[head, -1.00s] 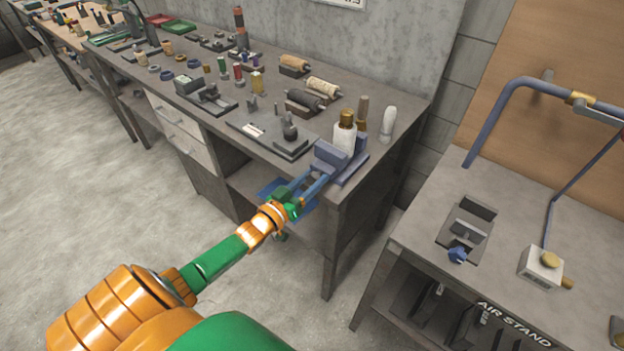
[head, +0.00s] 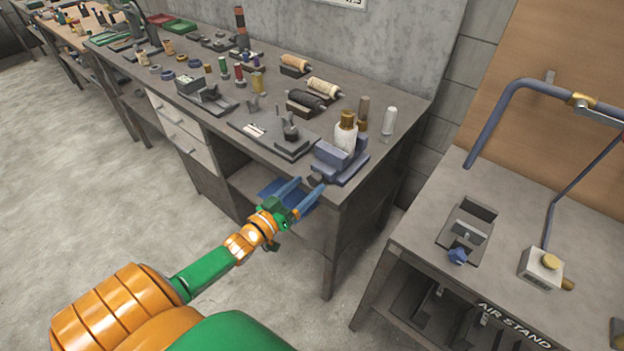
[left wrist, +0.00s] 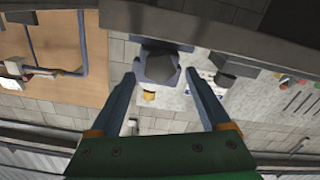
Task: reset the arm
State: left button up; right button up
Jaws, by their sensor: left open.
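My left gripper (head: 306,191) is open and empty, with its blue fingers in front of the bench's front edge, near the blue fixture (head: 340,163). The green and orange left arm comes in from the lower left. In the left wrist view, the two fingers (left wrist: 160,95) stand apart, with the dark-topped blue fixture (left wrist: 157,66) showing beyond them between the tips. They look clear of the fixture. A white bottle with a gold cap (head: 345,134) stands upright at the fixture. My right gripper is not in view.
The workbench (head: 397,125) carries dark rollers, small bottles and a flat tool plate (head: 255,136). The air stand (head: 410,230) is at right. The floor (head: 90,180) at left is clear.

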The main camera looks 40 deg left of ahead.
pick_arm(q)
jog(key=s, duration=0.3)
jog(key=shift+s+a, duration=0.15)
jog(key=shift+s, duration=0.25)
